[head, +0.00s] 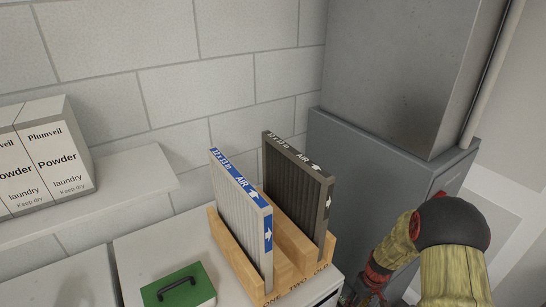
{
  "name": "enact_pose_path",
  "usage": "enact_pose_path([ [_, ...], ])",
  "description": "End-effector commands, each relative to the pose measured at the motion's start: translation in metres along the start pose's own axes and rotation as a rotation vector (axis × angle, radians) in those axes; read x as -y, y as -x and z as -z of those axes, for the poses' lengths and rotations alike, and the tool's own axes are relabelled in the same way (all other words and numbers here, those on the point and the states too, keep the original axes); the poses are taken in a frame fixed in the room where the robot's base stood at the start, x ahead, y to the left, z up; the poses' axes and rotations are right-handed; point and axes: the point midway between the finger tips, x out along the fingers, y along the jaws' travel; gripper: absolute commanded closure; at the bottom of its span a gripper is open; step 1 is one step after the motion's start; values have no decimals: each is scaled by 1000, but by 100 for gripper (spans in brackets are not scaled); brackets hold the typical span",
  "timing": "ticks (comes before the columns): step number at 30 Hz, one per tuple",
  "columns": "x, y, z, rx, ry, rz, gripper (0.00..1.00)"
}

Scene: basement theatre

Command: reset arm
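My arm comes in at the lower right, bent, with olive and red coverings and a dark rounded joint. My gripper (362,293) shows only in part as a dark shape at the bottom edge, right of the wooden rack (227,246). Its fingers cannot be made out, so I cannot tell whether it is open or holds anything. A white-and-blue air filter (241,217) stands upright in the rack's left slot. A dark grey air filter (297,188) stands upright in the right slot.
The rack stands on a white surface (140,245), with a green case (180,290) with a dark handle at its left. Laundry powder boxes (52,155) stand on a white wall shelf (115,185). A large grey metal unit (375,165) stands behind my arm.

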Motion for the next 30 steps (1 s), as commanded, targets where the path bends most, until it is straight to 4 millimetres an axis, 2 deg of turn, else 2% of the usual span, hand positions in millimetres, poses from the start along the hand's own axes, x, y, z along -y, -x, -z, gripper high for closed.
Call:
enact_pose_path([
  [4,19,18,-25,54,-114,30,60],
  [11,48,82,-47,85,-260,27,60],
  [14,62,118,-56,83,-311,13,60],
  [21,107,217,-86,27,-413,-43,60],
  [30,160,312,-133,-126,-438,-117,60],
])
